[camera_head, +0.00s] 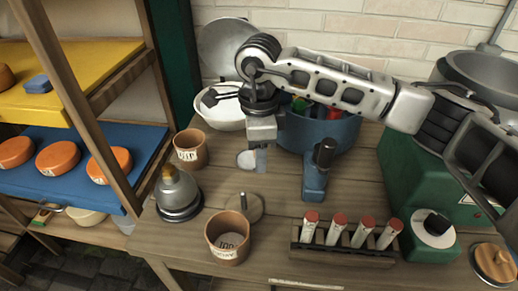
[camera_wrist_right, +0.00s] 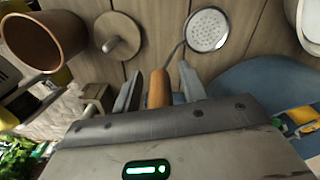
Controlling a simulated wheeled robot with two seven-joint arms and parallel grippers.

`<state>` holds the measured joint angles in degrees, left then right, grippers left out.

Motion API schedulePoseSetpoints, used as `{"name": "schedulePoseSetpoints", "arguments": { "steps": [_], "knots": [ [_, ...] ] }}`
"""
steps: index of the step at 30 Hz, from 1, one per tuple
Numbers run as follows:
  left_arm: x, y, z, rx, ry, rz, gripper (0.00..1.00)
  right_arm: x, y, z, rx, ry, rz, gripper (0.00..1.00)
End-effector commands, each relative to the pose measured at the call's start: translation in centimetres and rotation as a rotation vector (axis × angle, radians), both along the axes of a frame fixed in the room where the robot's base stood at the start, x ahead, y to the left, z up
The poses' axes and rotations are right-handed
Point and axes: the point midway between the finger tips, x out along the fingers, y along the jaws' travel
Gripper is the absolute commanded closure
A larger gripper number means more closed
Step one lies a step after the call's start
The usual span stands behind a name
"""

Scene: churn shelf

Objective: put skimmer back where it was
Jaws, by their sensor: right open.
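The skimmer's round perforated metal head (camera_head: 246,159) appears to lie on the wooden table, left of my right gripper (camera_head: 262,160) in the head view. In the right wrist view the skimmer (camera_wrist_right: 207,30) shows its head at the top, a thin bent metal neck and an orange-brown wooden handle. My right gripper (camera_wrist_right: 160,74) is open, with one finger on each side of the handle. The handle's lower end is hidden behind the gripper body. In the head view the gripper hides most of the handle. My left gripper is not in view.
A blue tub (camera_head: 335,140) with colored items and a blue upright tool (camera_head: 315,182) stand right of the gripper. A white bowl (camera_head: 222,116), clay pots (camera_head: 190,149), a knobbed wooden disc (camera_head: 254,211) and a tube rack (camera_head: 345,252) surround it. A shelf (camera_head: 93,152) stands left.

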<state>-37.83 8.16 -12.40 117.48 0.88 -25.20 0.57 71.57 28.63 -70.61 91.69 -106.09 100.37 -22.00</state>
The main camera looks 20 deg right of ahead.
Motion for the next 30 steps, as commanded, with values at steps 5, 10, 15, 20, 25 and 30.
{"name": "schedulePoseSetpoints", "arguments": {
  "steps": [5,10,15,20,25,30],
  "knots": [
    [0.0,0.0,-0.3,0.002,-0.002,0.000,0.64,0.1,0.0,2.4,0.001,-0.005,0.000,0.58],
    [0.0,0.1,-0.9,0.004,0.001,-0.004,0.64,0.1,0.1,6.2,0.001,-0.005,0.001,0.58],
    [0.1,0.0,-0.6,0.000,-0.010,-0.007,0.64,0.1,0.0,9.6,0.000,-0.004,0.000,0.58],
    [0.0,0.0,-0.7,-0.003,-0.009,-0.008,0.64,0.0,0.0,11.5,0.000,-0.001,0.001,0.58],
    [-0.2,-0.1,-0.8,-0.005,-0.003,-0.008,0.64,0.0,0.0,12.2,0.001,-0.001,0.000,0.58],
    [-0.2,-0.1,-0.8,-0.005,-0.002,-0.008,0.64,0.0,0.0,12.2,0.001,0.000,0.000,0.58]
  ]
}}
